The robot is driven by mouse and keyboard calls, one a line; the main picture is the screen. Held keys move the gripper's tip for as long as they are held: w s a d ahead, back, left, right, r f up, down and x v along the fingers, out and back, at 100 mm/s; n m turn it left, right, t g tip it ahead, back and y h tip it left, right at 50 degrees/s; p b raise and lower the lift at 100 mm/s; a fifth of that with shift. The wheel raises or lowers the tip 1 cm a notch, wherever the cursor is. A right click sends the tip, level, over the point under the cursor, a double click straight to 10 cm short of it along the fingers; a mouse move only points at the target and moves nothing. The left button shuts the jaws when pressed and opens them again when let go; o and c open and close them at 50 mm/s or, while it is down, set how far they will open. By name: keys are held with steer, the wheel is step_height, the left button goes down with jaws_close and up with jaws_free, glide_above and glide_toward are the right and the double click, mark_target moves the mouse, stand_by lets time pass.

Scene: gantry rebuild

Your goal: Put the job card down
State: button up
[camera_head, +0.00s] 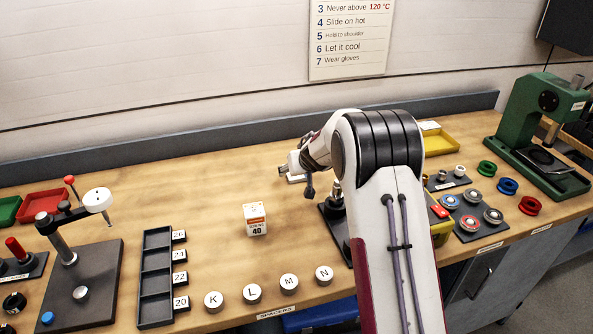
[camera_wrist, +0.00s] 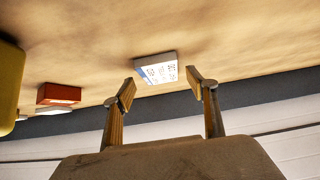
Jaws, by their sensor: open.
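The job card (camera_wrist: 157,68) is a small white rectangle with dark printing and a bluish edge. In the wrist view it appears against the wooden bench top, just beyond my fingertips. My gripper (camera_wrist: 161,88) is open, one finger to each side of the card's near edge, with a visible gap between each fingertip and the card. In the head view my arm partly hides the gripper, which is low over the back of the bench. I cannot make out the card clearly there.
A white and orange box (camera_head: 255,220) marked 40 stands on the bench. Round spacers K, L, M and N (camera_head: 323,275) line the front edge, beside a dark slotted rack (camera_head: 155,310). A green press (camera_head: 545,125) stands at right. Bare wood lies left of my gripper.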

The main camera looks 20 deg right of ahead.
steer(key=v, duration=1.1)
steer(key=shift+f, duration=0.1)
stand_by(0.7)
